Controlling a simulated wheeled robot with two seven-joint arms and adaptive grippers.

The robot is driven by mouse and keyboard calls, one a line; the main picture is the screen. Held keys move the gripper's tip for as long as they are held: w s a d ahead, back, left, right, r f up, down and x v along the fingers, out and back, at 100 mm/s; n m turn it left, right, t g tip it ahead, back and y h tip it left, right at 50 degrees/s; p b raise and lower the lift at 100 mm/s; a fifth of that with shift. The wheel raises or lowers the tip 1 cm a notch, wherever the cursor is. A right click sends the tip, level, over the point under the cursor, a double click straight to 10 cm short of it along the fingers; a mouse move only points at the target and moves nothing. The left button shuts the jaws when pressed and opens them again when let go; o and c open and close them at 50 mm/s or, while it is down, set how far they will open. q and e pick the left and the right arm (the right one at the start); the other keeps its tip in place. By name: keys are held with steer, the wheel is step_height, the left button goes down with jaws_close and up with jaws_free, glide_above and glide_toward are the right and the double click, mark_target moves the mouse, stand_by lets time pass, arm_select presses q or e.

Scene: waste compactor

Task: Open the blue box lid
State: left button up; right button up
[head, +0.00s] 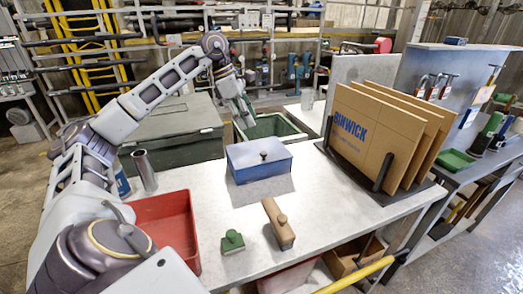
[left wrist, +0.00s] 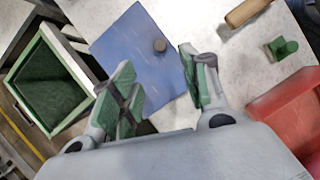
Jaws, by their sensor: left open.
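The blue box (head: 259,168) stands on the white table. Its lid (head: 260,154) lies flat and closed on top, with a small dark round knob (head: 263,155) in the middle. In the left wrist view the blue lid (left wrist: 135,50) and its knob (left wrist: 160,45) show beyond the fingers. My left gripper (head: 246,118) is above and behind the box, pointing down, apart from it. In the left wrist view the left gripper (left wrist: 158,88) has its green-padded fingers spread wide with nothing between them. The knob lies past the fingertips. My right gripper is not in view.
A red tray (head: 168,222), a green stamp-like block (head: 232,241) and a wooden-handled tool (head: 279,223) lie on the table in front. Cardboard sheets (head: 378,130) stand in a rack at right. A green-lined bin (head: 271,126) is behind the box. A metal cylinder (head: 145,170) stands left.

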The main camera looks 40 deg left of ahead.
mark_target(263, 153)
arm_select(q)
steer(key=b+x, duration=0.2)
steer(key=x, duration=0.9)
steer(key=shift+f, duration=0.3)
steer(key=shift+w+d+f, duration=0.15)
steer(key=shift+f, duration=0.4)
steer(key=shift+w+d+f, duration=0.1)
steer(key=shift+f, duration=0.1)
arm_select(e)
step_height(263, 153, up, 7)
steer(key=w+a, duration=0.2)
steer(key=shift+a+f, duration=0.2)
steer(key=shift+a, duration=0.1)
arm_select(q)
steer(key=shift+c, duration=1.1)
jaws_close()
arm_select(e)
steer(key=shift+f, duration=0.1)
